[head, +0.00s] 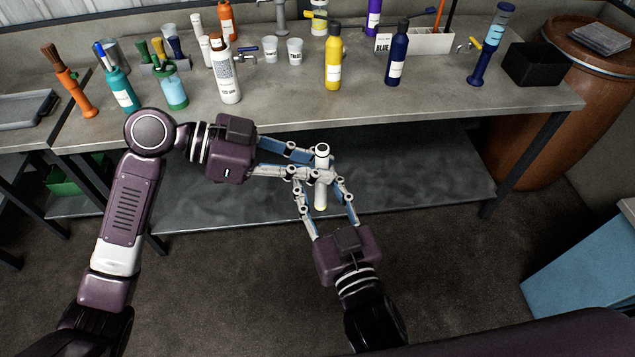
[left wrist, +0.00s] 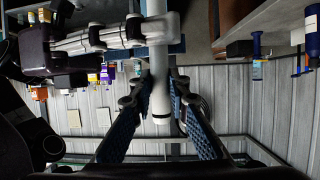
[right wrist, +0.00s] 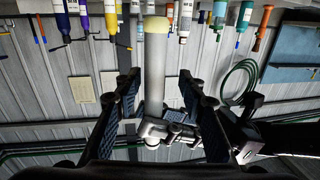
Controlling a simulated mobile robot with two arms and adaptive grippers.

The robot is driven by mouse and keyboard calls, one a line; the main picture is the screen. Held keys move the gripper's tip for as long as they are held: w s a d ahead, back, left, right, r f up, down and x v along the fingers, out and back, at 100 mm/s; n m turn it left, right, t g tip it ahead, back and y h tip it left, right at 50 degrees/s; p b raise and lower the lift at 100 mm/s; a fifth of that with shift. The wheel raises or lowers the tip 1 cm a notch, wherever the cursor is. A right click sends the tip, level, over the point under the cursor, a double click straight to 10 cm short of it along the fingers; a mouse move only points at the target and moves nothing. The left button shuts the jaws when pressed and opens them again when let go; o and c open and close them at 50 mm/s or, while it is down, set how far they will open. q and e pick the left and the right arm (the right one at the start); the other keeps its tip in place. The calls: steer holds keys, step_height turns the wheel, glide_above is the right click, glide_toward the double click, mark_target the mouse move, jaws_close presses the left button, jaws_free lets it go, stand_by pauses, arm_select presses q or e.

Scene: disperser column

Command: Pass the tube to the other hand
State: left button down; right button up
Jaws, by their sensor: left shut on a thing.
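The tube (head: 321,194) is a white cylinder held upright in front of the bench, with a dark-ringed top and a cream lower end. My left gripper (head: 314,160) comes from the left and is shut on its upper part. In the left wrist view the tube (left wrist: 158,70) lies between both finger pads. My right gripper (head: 319,178) comes from below, its fingers on either side of the tube below the left fingers. In the right wrist view the tube (right wrist: 155,65) stands between the open fingers, with gaps showing on both sides.
The bench (head: 440,105) behind holds several bottles, among them a yellow bottle (head: 333,60) and a dark blue bottle (head: 397,55). A lower shelf (head: 420,185) lies behind the grippers. A brown barrel (head: 555,110) and a blue box (head: 590,260) stand at the right.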

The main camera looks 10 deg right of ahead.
steer(key=shift+a, duration=0.1)
jaws_close()
arm_select(q)
steer(key=c, duration=1.8)
jaws_free()
steer(key=shift+o, duration=0.2)
